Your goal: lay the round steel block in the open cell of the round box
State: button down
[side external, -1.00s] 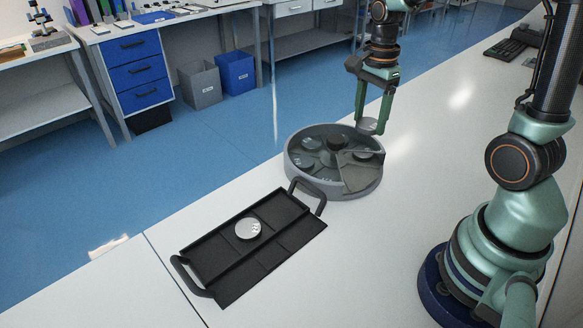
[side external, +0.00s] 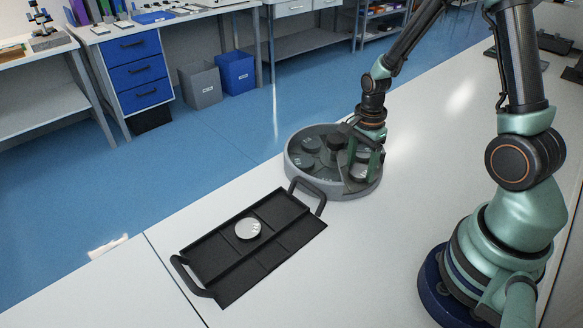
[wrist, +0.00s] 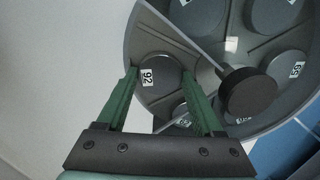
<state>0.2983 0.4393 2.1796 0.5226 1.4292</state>
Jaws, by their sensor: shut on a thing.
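The round box (side external: 297,165) is grey, with a dark knob (wrist: 249,92) at its middle and several round blocks in its cells. My gripper (side external: 365,160) reaches down into the right side of the box. In the wrist view, its two green fingers (wrist: 160,88) are shut on the round steel block (wrist: 158,72), which has a white label reading 92. The block is inside the box's rim, over a cell bounded by thin radial edges. Whether it touches the cell floor cannot be told. In the side view the fingers partly hide it.
A black tray (side external: 217,262) with two raised handles lies in front of the box, holding a silver disc (side external: 248,228). Other blocks in the box, such as one (wrist: 285,66) beyond the knob, are close by. The white bench right of the box is clear.

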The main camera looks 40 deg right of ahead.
aim_at(360, 170)
jog(key=shift+f, duration=0.3)
jog(key=shift+f, duration=0.15)
grip_release()
jog(key=shift+s, duration=0.15)
notch_tip(360, 170, up, 13)
jog(key=s+a+r+n+t, duration=0.1)
jog(key=a+r+n+t, duration=0.1)
jog(key=n, duration=0.4)
jog(key=s+a+r+n+t, duration=0.1)
jog(key=a+r+n, duration=0.3)
jog(key=n, duration=0.3)
jog(key=s+a+r+n+t, duration=0.2)
jog(key=a+r+n, duration=0.2)
jog(key=n, duration=0.2)
jog(key=shift+r+n+t, duration=0.3)
jog(key=shift+n, duration=0.1)
